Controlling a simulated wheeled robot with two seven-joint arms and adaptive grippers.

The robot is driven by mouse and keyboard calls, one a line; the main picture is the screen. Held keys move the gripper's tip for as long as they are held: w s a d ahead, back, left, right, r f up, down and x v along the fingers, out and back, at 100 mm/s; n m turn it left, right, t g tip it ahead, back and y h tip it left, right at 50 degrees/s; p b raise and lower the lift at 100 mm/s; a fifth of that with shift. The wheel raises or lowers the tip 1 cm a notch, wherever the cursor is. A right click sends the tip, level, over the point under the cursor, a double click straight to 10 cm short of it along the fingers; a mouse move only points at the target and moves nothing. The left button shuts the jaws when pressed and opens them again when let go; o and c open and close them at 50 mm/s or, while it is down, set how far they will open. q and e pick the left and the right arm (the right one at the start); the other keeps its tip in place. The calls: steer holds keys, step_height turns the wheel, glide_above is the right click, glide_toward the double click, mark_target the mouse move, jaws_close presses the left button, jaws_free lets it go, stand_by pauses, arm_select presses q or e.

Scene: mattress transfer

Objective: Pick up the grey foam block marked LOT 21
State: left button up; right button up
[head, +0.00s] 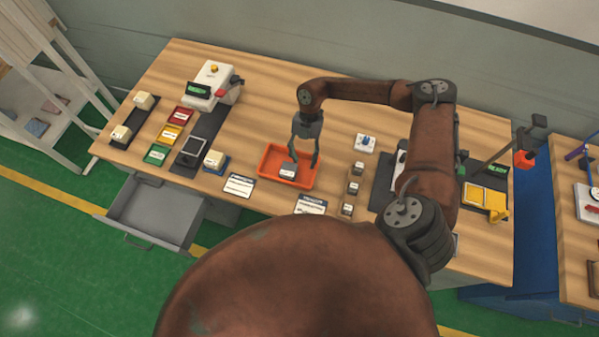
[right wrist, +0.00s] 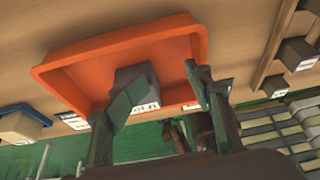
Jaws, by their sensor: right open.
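A grey foam block (head: 288,170) with a white label lies in the orange tray (head: 262,170). In the right wrist view the block (right wrist: 128,74) shows a partly hidden label; I cannot read all of it. My right gripper (head: 306,160) is open over the tray, fingers pointing down. In the right wrist view its left finger covers part of the block, and its right finger stands apart to the right of the block, with a gap between. Nothing is held between the fingers. My left gripper is not in view.
Several small labelled blocks (head: 353,188) stand in a row right of the tray. A white box with a blue knob (head: 365,143) is behind them. Paper cards (head: 239,185) lie in front of the tray. A scale-like machine (head: 212,85) stands at back left. A drawer (head: 152,210) hangs open.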

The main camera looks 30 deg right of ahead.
mark_target(289, 168)
steer(key=shift+o, duration=0.6)
steer(key=v, duration=0.6)
steer(key=shift+r+b, duration=0.25)
steer(key=shift+b, duration=0.05)
steer(key=shift+o, duration=0.7)
steer(key=shift+a, duration=0.3)
steer(key=shift+o, duration=1)
steer(key=a+b, duration=0.1)
steer(key=a, duration=0.1)
steer(key=a+f+b, duration=0.1)
steer(key=a+b, duration=0.1)
steer(key=a, duration=0.1)
steer(key=shift+w+f, duration=0.1)
steer(key=shift+w, duration=0.05)
steer(key=shift+x, duration=3.75)
